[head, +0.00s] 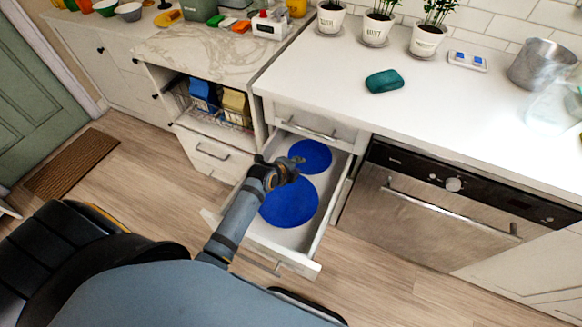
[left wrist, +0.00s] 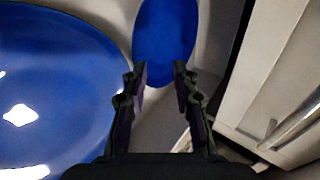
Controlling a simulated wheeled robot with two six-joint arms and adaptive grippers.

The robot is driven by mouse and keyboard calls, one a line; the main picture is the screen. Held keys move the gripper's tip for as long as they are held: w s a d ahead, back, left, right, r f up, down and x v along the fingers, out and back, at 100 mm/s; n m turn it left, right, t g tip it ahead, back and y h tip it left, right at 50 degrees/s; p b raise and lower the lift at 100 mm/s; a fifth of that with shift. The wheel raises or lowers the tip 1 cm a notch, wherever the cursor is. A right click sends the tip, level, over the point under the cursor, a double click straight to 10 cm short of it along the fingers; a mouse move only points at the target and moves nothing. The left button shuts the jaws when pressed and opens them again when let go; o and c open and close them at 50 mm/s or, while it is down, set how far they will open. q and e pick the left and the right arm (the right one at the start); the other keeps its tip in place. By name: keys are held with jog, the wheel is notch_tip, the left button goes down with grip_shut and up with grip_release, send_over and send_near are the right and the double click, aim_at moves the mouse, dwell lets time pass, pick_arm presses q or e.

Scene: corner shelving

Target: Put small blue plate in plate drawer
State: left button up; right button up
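The small blue plate (head: 310,155) lies flat at the back of the open drawer (head: 312,240). A larger blue plate (head: 290,204) lies in front of it in the same drawer. My left gripper (head: 291,164) is over the drawer, by the small plate's near left edge. The small plate (left wrist: 165,30) shows just beyond the fingertips, and the large plate (left wrist: 55,90) fills the left side. My right gripper is not in view.
A closed shallow drawer (head: 305,126) sits above the open one. A dishwasher (head: 430,205) is on the right, and an open shelf with blue and tan boxes (head: 203,95) on the left. The counter holds potted plants (head: 379,28) and a teal sponge-like item (head: 384,81).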

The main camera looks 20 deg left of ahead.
pick_arm(q)
jog(key=p+v, duration=0.1)
jog(key=v, duration=0.9)
jog(key=shift+s+r, duration=0.1)
